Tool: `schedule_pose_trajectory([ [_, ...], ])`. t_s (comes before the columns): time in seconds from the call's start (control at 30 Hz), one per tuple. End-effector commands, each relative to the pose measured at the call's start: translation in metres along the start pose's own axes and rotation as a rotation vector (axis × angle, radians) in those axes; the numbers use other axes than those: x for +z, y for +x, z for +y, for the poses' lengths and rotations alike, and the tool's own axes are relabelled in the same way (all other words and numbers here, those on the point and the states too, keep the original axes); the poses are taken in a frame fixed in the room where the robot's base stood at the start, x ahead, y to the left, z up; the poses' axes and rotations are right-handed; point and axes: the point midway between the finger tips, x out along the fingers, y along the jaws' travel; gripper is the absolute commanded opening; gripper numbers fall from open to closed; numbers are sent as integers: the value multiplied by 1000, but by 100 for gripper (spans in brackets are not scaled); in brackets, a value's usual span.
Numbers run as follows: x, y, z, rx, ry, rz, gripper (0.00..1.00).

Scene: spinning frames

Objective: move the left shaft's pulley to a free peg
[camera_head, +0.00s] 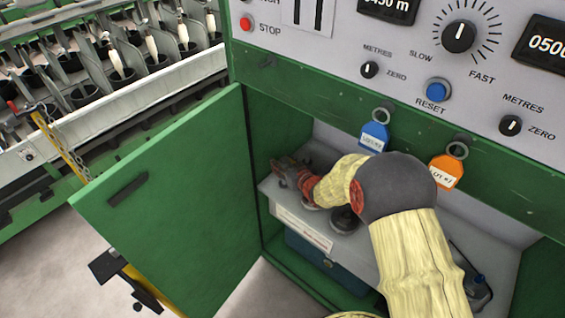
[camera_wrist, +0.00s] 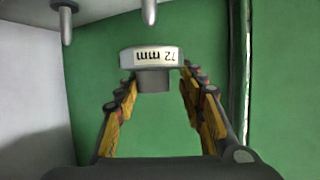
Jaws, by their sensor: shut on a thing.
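My gripper (camera_wrist: 158,80) is shut on a grey pulley (camera_wrist: 152,58) marked "72 mm", which reads upside down in the wrist view. The pulley sits between the fingertips, with its wide rim beyond them. One grey peg (camera_wrist: 149,10) shows just above the pulley in the picture, with a small gap between them. Another bare peg (camera_wrist: 66,22) is at the upper left. In the head view my gripper (camera_head: 282,172) is at the left end inside the open cabinet, and the held pulley is too small to make out there. My arm hides much of the shafts.
The green cabinet door (camera_head: 165,205) stands open at the left. A blue tag (camera_head: 374,136) and an orange tag (camera_head: 446,171) hang above the opening. A dark round part (camera_head: 345,220) is on the grey ledge below my arm. A blue box (camera_head: 325,265) sits underneath.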

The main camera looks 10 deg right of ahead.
Motion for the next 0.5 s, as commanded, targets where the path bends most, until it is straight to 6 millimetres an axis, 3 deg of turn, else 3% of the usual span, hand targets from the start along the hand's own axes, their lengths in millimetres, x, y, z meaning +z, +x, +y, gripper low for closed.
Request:
schedule_pose_trajectory([
  [0.5, 2, 1, 0, 0, 0, 1, 0],
])
